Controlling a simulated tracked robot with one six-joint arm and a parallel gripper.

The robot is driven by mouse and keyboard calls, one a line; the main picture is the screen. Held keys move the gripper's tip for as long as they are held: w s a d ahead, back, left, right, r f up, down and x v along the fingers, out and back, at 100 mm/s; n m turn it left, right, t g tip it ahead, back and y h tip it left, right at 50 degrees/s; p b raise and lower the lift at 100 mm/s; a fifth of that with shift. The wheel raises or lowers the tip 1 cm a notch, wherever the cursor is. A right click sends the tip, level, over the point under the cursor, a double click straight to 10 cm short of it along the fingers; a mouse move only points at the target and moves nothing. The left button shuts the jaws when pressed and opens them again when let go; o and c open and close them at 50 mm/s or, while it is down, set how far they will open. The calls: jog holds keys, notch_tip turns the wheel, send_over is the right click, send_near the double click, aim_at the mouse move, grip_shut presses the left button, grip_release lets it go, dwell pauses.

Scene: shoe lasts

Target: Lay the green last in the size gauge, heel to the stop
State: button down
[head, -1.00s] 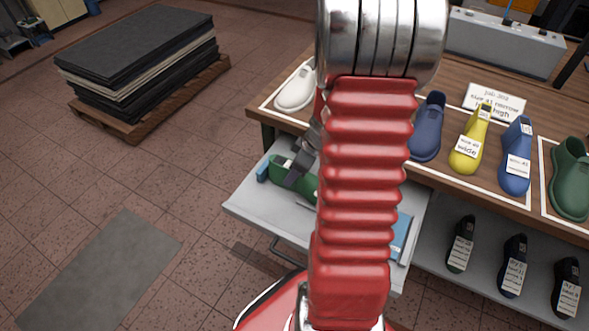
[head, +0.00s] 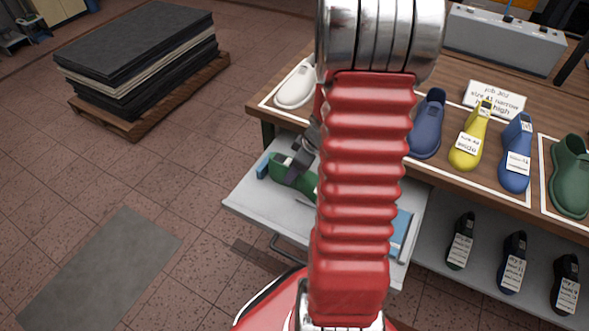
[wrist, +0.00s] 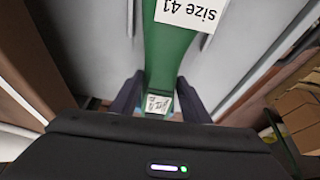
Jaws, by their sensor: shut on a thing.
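The green last (head: 279,174) lies low over the grey pulled-out drawer (head: 250,209), partly hidden by my arm. In the wrist view the green last (wrist: 167,55) runs lengthwise between my fingers, with a white "size 41" tag on it and a smaller label at its near end. My gripper (head: 301,166) is shut on it; in the wrist view my gripper (wrist: 160,92) has one dark finger on each side. A blue block (head: 262,165) stands by the last's left end in the head view. I cannot tell whether the last touches the drawer or which part is the gauge.
The wooden bench (head: 432,180) above the drawer holds a white last (head: 295,88), a blue one (head: 428,125), a yellow one (head: 468,140) and others. A blue flat thing (head: 401,232) lies at the drawer's right. Dark lasts stand on the lower shelf. Floor at left is open.

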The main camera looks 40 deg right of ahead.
jog(key=c, duration=0.9)
grip_release()
jog(key=v, duration=1.3)
jog(key=shift+s+d+r, duration=0.1)
jog(key=shift+r, duration=0.3)
jog(key=shift+s, duration=0.1)
